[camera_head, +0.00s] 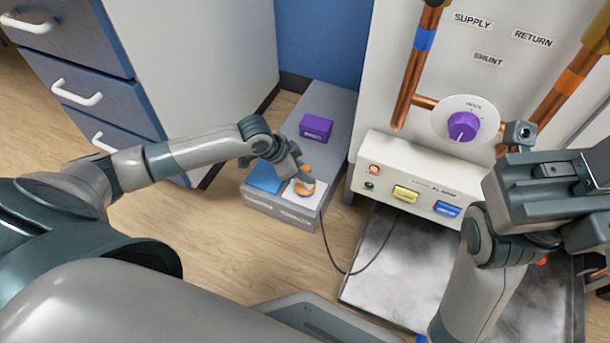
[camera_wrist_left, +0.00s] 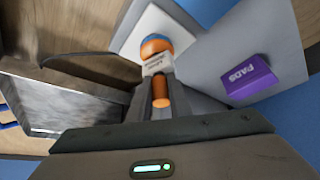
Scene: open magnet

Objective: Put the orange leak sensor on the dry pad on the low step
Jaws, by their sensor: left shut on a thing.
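The orange leak sensor (camera_head: 305,188) is in my left gripper (camera_head: 298,178), over the white pad (camera_head: 316,196) at the near end of the grey low step (camera_head: 341,104). In the left wrist view the gripper's fingers (camera_wrist_left: 160,100) are shut around the orange stem of the sensor (camera_wrist_left: 156,46). Its round orange end lies over the white pad (camera_wrist_left: 136,36); I cannot tell whether it touches. A blue pad (camera_head: 263,177) lies left of the white one. The labels on the step's front are too small to read. My right gripper (camera_head: 545,170) is at the right; its fingers are unclear.
A purple box (camera_head: 316,127) marked PADS stands farther back on the step. A black cable (camera_head: 327,245) runs along the floor. A white control box (camera_head: 420,180) with buttons is right of the step, above a grey mat (camera_head: 400,265). A drawer cabinet (camera_head: 200,80) stands left.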

